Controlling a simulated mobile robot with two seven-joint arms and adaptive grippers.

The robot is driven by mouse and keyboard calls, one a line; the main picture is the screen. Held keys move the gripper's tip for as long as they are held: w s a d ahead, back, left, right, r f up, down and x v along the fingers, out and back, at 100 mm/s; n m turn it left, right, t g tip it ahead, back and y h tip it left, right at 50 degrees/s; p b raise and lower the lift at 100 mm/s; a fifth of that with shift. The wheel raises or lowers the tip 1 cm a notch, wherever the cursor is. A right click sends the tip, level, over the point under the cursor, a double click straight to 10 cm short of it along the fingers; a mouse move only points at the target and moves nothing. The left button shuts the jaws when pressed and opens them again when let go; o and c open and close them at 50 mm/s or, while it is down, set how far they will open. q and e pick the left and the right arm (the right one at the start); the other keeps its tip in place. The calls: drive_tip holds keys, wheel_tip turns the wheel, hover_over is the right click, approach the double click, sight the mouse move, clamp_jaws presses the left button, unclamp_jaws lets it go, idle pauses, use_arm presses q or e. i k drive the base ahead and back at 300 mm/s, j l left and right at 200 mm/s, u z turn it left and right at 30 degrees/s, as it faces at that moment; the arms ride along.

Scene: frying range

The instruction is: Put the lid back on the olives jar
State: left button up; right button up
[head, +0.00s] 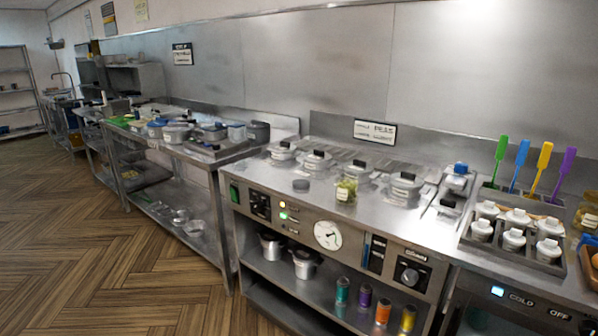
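A glass jar with green contents and a white label (346,191), which looks like the olives jar, stands upright near the front edge of the steel counter. Its top appears to have no lid on it. A small round grey disc (301,186), which looks like a lid, lies flat on the counter to the left of the jar, apart from it. Neither of my grippers is in view.
Lidded pots (317,160) stand in a row behind and right of the jar. A rack of white lidded containers (516,240) and coloured spatulas (542,162) are further right. A crowded table (200,152) stands left. The patterned floor (90,230) in front is clear.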

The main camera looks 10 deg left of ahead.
sight(348, 182)
drive_tip(key=i+j+z, duration=0.1)
drive_tip(key=z, duration=0.25)
drive_tip(key=j+z, duration=0.35)
drive_tip(key=i+j+z, duration=0.1)
drive_tip(key=z, duration=0.25)
drive_tip(key=j+z, duration=0.35)
drive_tip(key=j, duration=2.1)
drive_tip(key=z, duration=0.05)
